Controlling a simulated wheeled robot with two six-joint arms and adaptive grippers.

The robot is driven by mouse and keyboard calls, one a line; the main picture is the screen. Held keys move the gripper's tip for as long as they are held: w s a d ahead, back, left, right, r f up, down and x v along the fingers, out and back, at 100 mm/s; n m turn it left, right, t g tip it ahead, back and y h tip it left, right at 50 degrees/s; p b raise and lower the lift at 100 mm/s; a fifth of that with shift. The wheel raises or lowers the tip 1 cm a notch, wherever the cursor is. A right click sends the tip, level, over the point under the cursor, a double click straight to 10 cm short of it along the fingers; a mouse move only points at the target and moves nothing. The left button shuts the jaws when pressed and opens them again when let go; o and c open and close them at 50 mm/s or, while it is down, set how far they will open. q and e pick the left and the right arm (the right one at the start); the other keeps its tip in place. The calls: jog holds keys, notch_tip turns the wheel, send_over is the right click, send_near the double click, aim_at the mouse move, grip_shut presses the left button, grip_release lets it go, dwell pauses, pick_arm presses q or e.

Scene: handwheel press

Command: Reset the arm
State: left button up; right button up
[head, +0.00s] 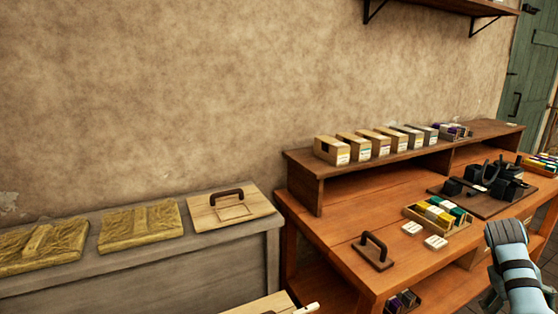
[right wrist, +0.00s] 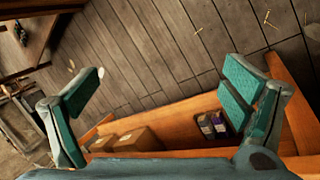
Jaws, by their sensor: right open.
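My right arm (head: 515,265) comes in at the lower right of the head view, beside the orange wooden workbench. In the right wrist view my right gripper (right wrist: 165,95) is open, its two teal-padded fingers wide apart with nothing between them. Beyond the fingers is the plank floor (right wrist: 150,55). My left gripper is not in view.
The orange workbench (head: 335,235) holds a handled wooden block (head: 374,251), a tray of coloured boxes (head: 438,213) and a dark press-like device (head: 490,185). A grey bench (head: 150,265) stands at left with wrapped slabs (head: 140,226). In the wrist view, cardboard boxes (right wrist: 127,140) sit on an orange shelf close below the fingers.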

jog(key=s+d+f+n+t+h, duration=0.1)
jog(key=s+d+f, duration=0.1)
jog(key=s+f, duration=0.5)
jog(key=s+d+f+n, duration=0.1)
jog(key=s+f, duration=0.1)
jog(key=f, duration=1)
jog(key=s+d+f+n+t+h, duration=0.1)
jog(key=s+d+f, duration=0.1)
jog(key=s+f, duration=0.5)
jog(key=s+f+n+t, duration=0.1)
jog(key=s+f, duration=0.5)
jog(key=s, duration=0.3)
jog(key=s+f+n, duration=0.1)
jog(key=s+f, duration=0.4)
jog(key=s, duration=0.3)
jog(key=s+a+f+y, duration=0.1)
jog(key=a+f+y, duration=0.1)
jog(key=a, duration=0.9)
jog(key=s+a+f+m+y+p, duration=0.1)
jog(key=a+f, duration=0.4)
jog(key=a, duration=0.7)
jog(key=s+a+f+y, duration=0.3)
jog(key=a, duration=0.8)
jog(key=shift+a+f+m, duration=0.3)
jog(key=shift+a, duration=0.1)
